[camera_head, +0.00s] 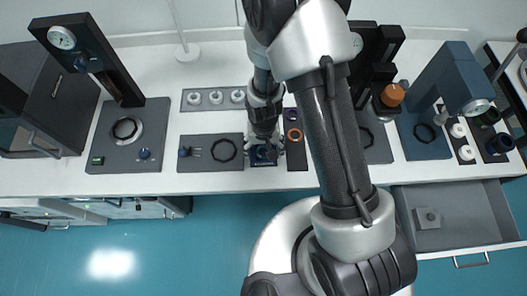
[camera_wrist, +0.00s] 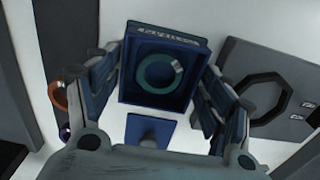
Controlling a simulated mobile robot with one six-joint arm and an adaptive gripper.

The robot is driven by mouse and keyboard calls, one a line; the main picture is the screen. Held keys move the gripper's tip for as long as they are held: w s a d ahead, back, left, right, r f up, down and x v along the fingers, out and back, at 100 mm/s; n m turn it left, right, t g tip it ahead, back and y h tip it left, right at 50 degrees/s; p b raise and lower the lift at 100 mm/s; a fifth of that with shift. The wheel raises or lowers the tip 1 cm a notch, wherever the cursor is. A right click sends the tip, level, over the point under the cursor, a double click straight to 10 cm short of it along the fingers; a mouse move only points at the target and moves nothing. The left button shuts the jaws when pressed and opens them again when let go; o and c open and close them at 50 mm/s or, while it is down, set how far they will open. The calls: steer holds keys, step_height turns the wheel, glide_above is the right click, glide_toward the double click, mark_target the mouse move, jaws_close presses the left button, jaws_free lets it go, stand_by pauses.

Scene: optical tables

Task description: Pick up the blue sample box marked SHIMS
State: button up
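An open-topped dark blue box (camera_wrist: 190,100) lies between my gripper's fingers in the wrist view. A teal ring with a pale patch lies inside it. Lettering runs along its far rim, but I cannot read it. A blue lid-like plate with a knob (camera_wrist: 150,132) lies on the near side of the box. My gripper (camera_wrist: 163,66) is spread wide, one finger beside each side wall; I cannot tell whether either touches. In the head view, my gripper (camera_head: 265,138) points down over the blue box (camera_head: 262,158) near the table's front edge, hiding part of it.
A grey plate with a dark octagonal ring (camera_head: 224,150) lies close left of the box. A dark strip with an orange ring (camera_head: 294,135) lies close right. An open drawer (camera_head: 460,215) sticks out at the lower right. Instruments stand along the table's back.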

steer(key=c, duration=0.8)
